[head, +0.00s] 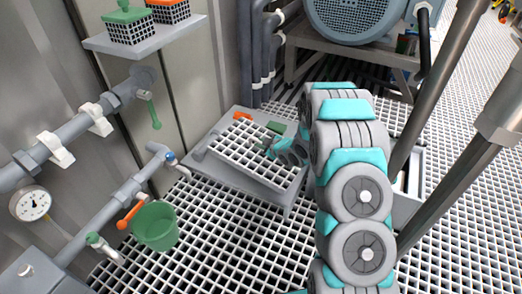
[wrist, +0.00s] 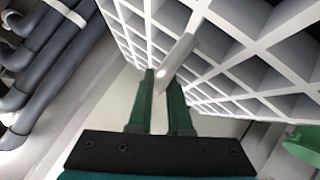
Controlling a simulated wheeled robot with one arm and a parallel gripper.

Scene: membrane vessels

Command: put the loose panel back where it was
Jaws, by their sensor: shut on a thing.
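The loose panel is a white square-mesh grating (head: 245,152). In the head view it shows above a low grey platform (head: 220,180), slightly tilted; I cannot tell whether it touches the platform. My gripper (head: 274,147) is at the panel's right side. In the wrist view the panel (wrist: 225,60) fills the upper right. My gripper's two green fingers (wrist: 161,78) are closed at a pale bar (wrist: 178,62) on the panel's near side. The exact contact is partly hidden by the fingers. I cannot make out the panel's former place for certain.
A green bucket (head: 155,226) hangs or stands left of the platform, by an orange valve handle (head: 130,214). An orange item (head: 243,116) lies at the platform's back. Pipes (head: 60,140) and a gauge (head: 30,203) line the left wall. A shelf (head: 145,40) holds mesh containers.

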